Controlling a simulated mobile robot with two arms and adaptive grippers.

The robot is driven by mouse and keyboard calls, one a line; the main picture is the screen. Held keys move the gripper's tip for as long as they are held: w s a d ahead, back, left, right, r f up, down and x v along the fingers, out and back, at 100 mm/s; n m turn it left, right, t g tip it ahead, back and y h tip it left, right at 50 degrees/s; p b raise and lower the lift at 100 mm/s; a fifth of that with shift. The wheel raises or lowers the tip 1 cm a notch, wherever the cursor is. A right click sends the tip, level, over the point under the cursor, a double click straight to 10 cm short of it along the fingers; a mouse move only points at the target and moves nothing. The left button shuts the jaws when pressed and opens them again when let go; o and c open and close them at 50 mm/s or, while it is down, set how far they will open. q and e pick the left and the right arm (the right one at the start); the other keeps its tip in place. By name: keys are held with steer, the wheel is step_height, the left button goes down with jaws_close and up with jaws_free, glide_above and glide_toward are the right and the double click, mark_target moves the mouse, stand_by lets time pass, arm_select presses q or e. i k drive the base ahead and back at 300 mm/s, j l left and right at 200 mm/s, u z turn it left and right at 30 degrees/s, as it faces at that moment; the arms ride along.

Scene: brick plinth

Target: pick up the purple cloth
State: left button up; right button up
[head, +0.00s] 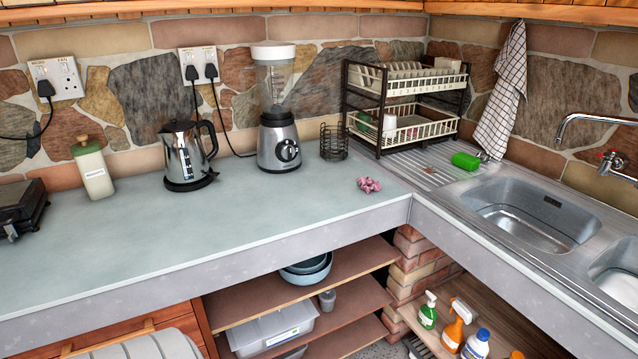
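A small crumpled pinkish-purple cloth (369,185) lies on the pale grey-green worktop (240,235), close to the inner corner where the worktop meets the sink unit. Nothing covers it. Neither of my grippers shows in the head view.
Behind the cloth stand a wire holder (334,141), a blender (279,145) and a two-tier dish rack (405,105). A kettle (186,155) and a jar (92,170) are further left. The sink (530,212) is to the right. The worktop in front of the kettle is clear.

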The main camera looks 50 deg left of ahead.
mark_target(368, 185)
steer(key=u, duration=1.3)
steer(key=l, duration=0.15)
steer(key=i+u, duration=0.05)
